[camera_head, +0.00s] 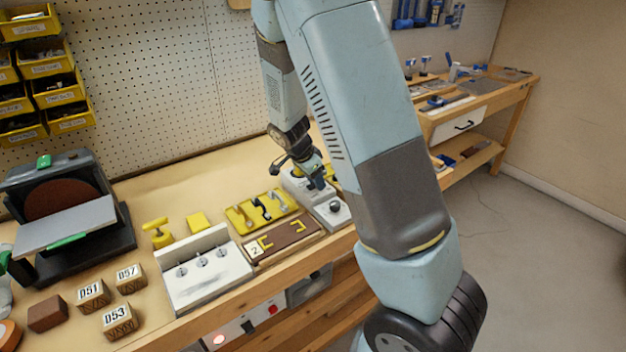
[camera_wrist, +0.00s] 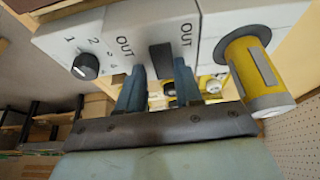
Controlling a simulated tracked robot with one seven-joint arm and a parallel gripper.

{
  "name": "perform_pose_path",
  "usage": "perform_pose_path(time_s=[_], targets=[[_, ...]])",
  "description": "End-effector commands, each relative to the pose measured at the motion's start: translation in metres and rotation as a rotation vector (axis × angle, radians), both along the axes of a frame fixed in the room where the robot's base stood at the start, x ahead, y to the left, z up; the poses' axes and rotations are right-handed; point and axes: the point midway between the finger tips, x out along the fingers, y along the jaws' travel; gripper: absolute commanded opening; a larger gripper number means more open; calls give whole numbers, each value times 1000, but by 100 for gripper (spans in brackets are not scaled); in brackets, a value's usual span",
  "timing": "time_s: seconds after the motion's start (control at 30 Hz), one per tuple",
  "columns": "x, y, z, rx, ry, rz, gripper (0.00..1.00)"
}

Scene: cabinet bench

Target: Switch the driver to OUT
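A pale grey control box (camera_wrist: 115,20) fills the upper part of the wrist view. A dark switch piece (camera_wrist: 161,58) on it stands between two printed OUT labels. My gripper (camera_wrist: 159,68) has its two blue-grey fingers apart, one on each side of this dark piece. I cannot tell whether the fingertips touch the box. In the head view my gripper (camera_head: 314,178) is low over the same box (camera_head: 322,212) near the bench's front edge, and hides part of it.
A black dial (camera_wrist: 86,66) marked with numbers is left of the switch. A yellow and grey cylinder (camera_wrist: 256,72) stands to the right.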

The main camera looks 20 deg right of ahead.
Motion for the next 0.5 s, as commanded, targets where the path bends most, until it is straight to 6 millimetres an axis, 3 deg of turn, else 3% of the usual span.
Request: perform_pose_path(time_s=[0.13,0.5], targets=[[1,1,0,1,-3,2,49],[3,2,4,3,-8,3,49]])
